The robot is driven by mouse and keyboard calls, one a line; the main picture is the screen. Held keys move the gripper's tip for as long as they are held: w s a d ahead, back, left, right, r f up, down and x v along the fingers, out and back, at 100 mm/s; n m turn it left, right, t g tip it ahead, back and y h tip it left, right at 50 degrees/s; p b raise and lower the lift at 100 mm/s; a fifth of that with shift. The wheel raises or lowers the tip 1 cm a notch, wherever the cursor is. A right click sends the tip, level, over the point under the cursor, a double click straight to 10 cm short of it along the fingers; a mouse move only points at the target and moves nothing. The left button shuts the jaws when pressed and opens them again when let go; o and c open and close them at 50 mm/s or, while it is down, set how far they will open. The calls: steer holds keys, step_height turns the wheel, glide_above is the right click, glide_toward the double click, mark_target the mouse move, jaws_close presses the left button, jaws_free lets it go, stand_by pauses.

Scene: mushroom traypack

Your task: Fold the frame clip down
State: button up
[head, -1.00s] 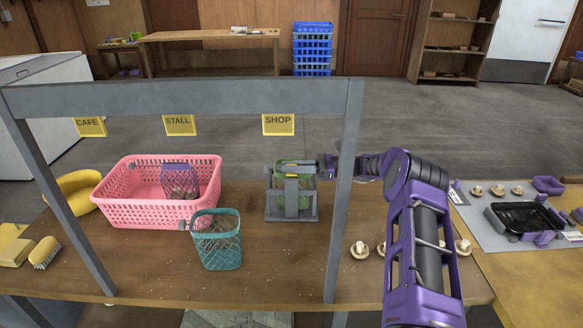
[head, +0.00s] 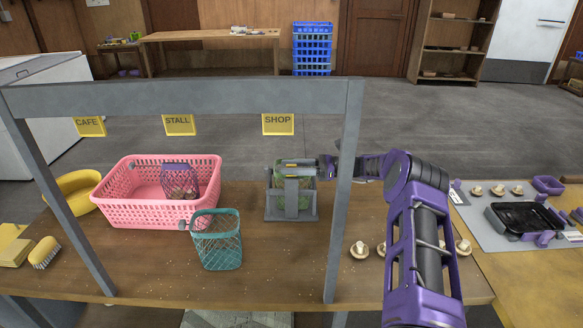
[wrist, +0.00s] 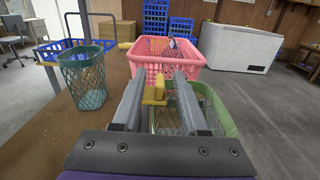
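A green mesh basket (head: 279,178) stands in a grey metal frame (head: 291,199) on the bench below the SHOP sign. My gripper (head: 290,163) reaches in from the right, at the top of the frame. In the wrist view my gripper (wrist: 158,82) has its two grey fingers apart. A yellow piece (wrist: 154,93), which looks like part of the frame clip, shows between them, close to the left finger. I cannot tell whether it touches. The green basket (wrist: 222,118) lies below and right of the fingers. The rest of the clip is hidden.
A pink crate (head: 125,209) holding a purple mesh basket (head: 180,181) stands left of the frame. A teal mesh basket (head: 217,245) stands in front. A grey gantry (head: 180,97) with hanging signs spans the bench. Mushrooms (head: 359,249) lie to the right.

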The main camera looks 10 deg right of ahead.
steer(key=s+d+b, duration=0.1)
steer(key=d, duration=0.7)
steer(key=s+d+b, duration=0.2)
steer(key=d, duration=0.7)
steer(key=shift+s, duration=0.25)
